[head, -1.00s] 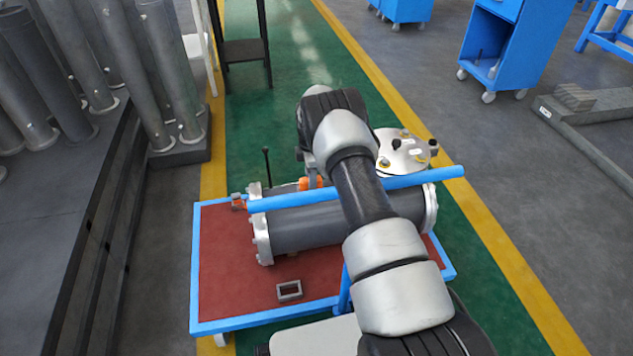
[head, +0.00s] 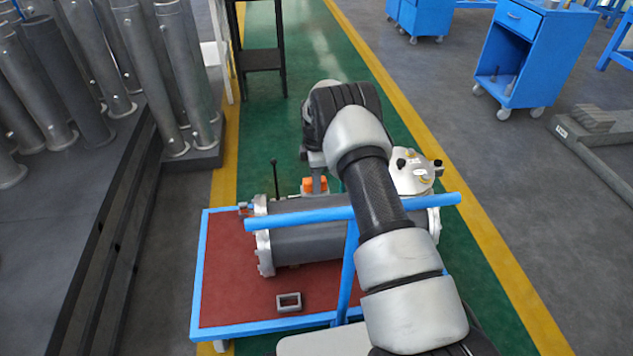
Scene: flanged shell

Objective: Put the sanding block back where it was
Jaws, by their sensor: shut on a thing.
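My gripper (head: 318,179) hangs below the wrist, partly behind my own arm, beyond the grey flanged shell. It is shut on a small orange block, which I take to be the sanding block (head: 309,185). The fingers are small and partly hidden. The shell (head: 305,243) lies on its side on a red-topped cart (head: 235,275) with a blue frame. From this view I cannot tell how high the block is above the cart or whether it touches anything.
A blue bar (head: 300,217) crosses in front of the shell. A hollow grey rectangular piece (head: 289,302) lies on the red top, which is clear around it. A round metal lid with fittings (head: 412,175) is behind right. Tall grey cylinders (head: 165,85) stand at left.

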